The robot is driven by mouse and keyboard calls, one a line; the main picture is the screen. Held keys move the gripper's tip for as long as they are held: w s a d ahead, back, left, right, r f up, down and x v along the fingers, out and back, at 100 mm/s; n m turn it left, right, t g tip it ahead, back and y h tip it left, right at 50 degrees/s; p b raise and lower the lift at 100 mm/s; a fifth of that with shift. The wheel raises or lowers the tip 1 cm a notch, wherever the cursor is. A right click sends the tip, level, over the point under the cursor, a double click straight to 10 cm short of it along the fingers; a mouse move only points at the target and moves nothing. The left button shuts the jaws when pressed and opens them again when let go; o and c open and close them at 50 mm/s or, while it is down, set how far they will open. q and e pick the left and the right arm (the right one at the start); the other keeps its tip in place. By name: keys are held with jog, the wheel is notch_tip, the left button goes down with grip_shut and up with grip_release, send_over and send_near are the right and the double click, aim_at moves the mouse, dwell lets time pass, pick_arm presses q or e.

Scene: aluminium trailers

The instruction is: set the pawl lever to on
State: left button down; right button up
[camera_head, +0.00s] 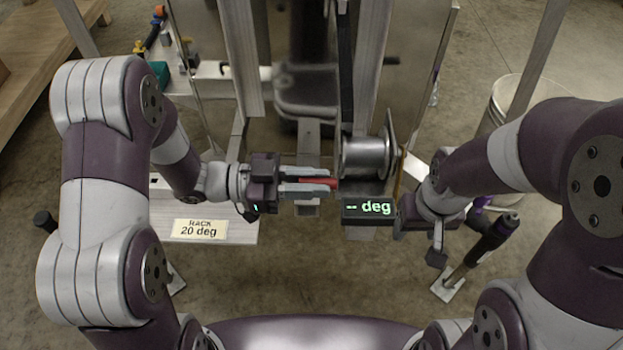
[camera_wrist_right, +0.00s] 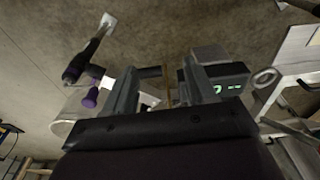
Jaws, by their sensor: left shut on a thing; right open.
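A red lever (camera_head: 318,182), which I take to be the pawl lever, sits by the lower left of the metal winch drum (camera_head: 365,157). My left gripper (camera_head: 318,187) is shut on it from the left, with grey fingers above and below the red. Whether the lever stands at on or off cannot be told. My right gripper (camera_wrist_right: 165,85) is open in the right wrist view, its fingers apart. A thin brown rod shows between or beyond them; I cannot tell which. In the head view the right fingers are mostly hidden right of the drum.
A display (camera_head: 368,207) reading "-- deg" is below the drum. A plate labelled "RACK 20 deg" (camera_head: 199,228) lies at left. A dark handle with purple parts (camera_head: 493,237) stands at right, below my right arm. A white bucket (camera_head: 508,98) is behind it.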

pick_arm(q)
jog(key=w+r+n+p, duration=0.2)
jog(key=w+n+p, duration=0.8)
jog(key=p, duration=0.3)
jog(key=shift+r, duration=0.1)
dwell(0.3)
jog(key=c, duration=1)
grip_release()
jog(key=shift+d, duration=0.1)
jog(key=shift+w+d, duration=0.15)
